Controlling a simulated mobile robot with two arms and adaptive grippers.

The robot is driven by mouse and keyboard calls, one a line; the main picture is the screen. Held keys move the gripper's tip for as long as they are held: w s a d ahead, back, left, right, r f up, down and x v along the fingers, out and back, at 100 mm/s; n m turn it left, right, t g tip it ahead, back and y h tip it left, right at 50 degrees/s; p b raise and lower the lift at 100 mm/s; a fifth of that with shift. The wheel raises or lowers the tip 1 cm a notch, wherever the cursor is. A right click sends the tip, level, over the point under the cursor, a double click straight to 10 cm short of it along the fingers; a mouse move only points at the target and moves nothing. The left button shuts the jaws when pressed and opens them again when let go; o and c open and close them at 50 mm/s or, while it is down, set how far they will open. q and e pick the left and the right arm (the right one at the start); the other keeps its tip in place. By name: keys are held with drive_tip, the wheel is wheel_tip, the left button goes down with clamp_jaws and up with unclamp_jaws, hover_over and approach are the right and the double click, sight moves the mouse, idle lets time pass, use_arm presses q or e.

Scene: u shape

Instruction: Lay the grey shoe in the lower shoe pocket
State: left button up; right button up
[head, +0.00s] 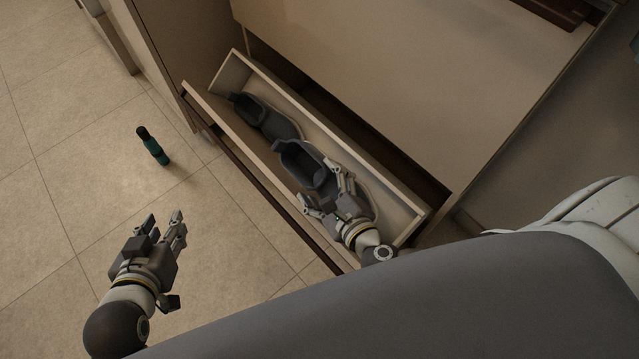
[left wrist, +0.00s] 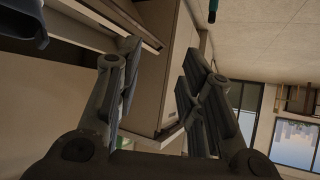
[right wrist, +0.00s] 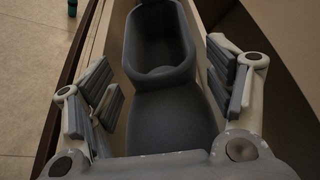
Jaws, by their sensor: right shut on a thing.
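The lower shoe pocket (head: 395,192) is a long tilted-out tray with pale walls in the cabinet front. Two dark grey shoes lie along it. One grey shoe (head: 262,118) is at its far left end. The other grey shoe (head: 302,162) is nearer, inside the pocket's outline, with my right gripper (head: 322,186) shut on its toe part. In the right wrist view this shoe (right wrist: 158,45) runs between the fingers, its opening pointing away. Whether it touches the pocket's floor cannot be told. My left gripper (head: 165,222) is open and empty above the floor.
The cabinet's broad pale panel (head: 410,80) rises behind the pocket. The floor (head: 75,165) around the bottle is clear.

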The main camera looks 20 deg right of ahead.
drive_tip(key=f, duration=0.1)
drive_tip(key=d+f+b, duration=0.1)
drive_tip(key=w+d+f+b, duration=0.1)
drive_tip(key=shift+d+f, duration=0.25)
drive_tip(key=d+f+b, duration=0.2)
drive_tip(key=f, duration=0.1)
drive_tip(key=shift+w+d, duration=0.2)
drive_tip(key=shift+w, duration=0.2)
use_arm(q)
drive_tip(key=w+d+r+t+h, duration=0.1)
drive_tip(key=r+t+h, duration=0.1)
drive_tip(key=r+t, duration=0.4)
drive_tip(key=w+d+r+t+h, duration=0.1)
drive_tip(key=r+t, duration=0.5)
drive_tip(key=r, duration=0.7)
drive_tip(key=shift+w+d+r+m+h+b, duration=0.35)
drive_tip(key=shift+d+h, duration=0.25)
drive_tip(key=shift+d, duration=0.15)
use_arm(e)
drive_tip(key=shift+w+d+f, duration=0.1)
drive_tip(key=shift+d+f, duration=0.05)
drive_tip(key=shift+f, duration=0.1)
use_arm(q)
drive_tip(key=shift+s+t, duration=0.1)
drive_tip(key=shift+t, duration=0.2)
